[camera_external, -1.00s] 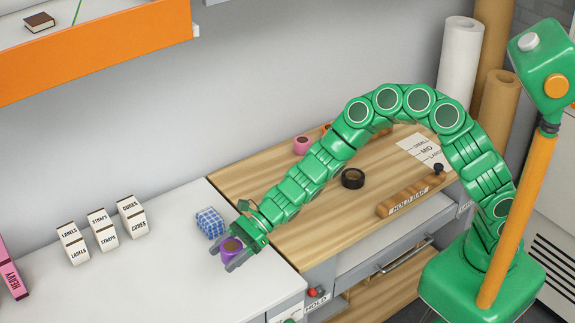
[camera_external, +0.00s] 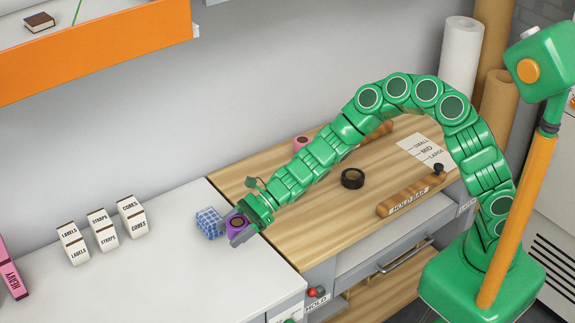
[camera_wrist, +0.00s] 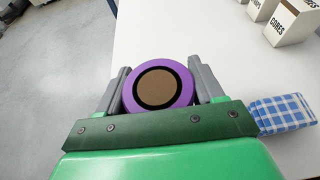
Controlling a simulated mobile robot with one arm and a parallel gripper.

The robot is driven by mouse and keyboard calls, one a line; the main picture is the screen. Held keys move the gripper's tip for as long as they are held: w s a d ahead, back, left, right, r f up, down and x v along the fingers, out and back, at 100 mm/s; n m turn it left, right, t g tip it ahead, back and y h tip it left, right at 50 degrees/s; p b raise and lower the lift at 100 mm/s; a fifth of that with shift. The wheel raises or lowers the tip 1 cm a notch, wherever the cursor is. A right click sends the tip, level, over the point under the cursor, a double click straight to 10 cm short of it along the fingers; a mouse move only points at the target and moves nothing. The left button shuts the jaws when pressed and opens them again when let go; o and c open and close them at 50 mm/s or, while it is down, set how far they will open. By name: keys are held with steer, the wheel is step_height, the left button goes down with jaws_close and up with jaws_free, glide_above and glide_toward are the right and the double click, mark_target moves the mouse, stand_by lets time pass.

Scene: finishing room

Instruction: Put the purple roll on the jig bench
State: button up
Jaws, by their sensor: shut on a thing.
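The purple roll (camera_external: 237,223) has a brown core with a dark ring. My gripper (camera_external: 241,232) is shut on it, near the boundary between the white counter and the wooden bench top. In the wrist view the purple roll (camera_wrist: 163,85) sits between the two grey fingers of my gripper (camera_wrist: 160,88). The jig bench, which I take to be the wooden-topped one (camera_external: 290,240), lies to the right of the gripper. I cannot tell how far the roll is above the surface.
Labelled boxes (camera_external: 103,231) stand on the white counter (camera_external: 160,270). On the wood are a dark roll (camera_external: 353,178), a pink roll (camera_external: 300,143) and a hold bar (camera_external: 410,201). The wood's front left is clear.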

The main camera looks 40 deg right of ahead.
steer(key=w+d+r+m+t, duration=0.1)
steer(key=w+d+m+t, duration=0.1)
steer(key=w+d, duration=1.2)
steer(key=w+d+r+m+t, duration=0.1)
steer(key=w+d+m+t, duration=0.1)
steer(key=w+d, duration=1.2)
steer(key=s+d+f+m+t+h, duration=0.1)
steer(key=s+d+t, duration=0.1)
steer(key=d, duration=2)
steer(key=s+d+f+m+t+h, duration=0.1)
steer(key=s+d+f, duration=0.1)
steer(key=d, duration=2)
steer(key=shift+w+d+f, duration=0.4)
steer(key=shift+w+f, duration=1.05)
steer(key=shift+w, duration=0.75)
steer(key=shift+w+d+f, duration=0.35)
steer(key=shift+w+f, duration=1.05)
steer(key=shift+w, duration=0.8)
steer(key=shift+w+d+f, duration=0.4)
steer(key=shift+w+f, duration=1.05)
steer(key=shift+w, duration=0.75)
steer(key=shift+w+f, duration=0.2)
steer(key=shift+f, duration=0.1)
steer(key=shift+w+f, duration=0.1)
steer(key=shift+f, duration=1.45)
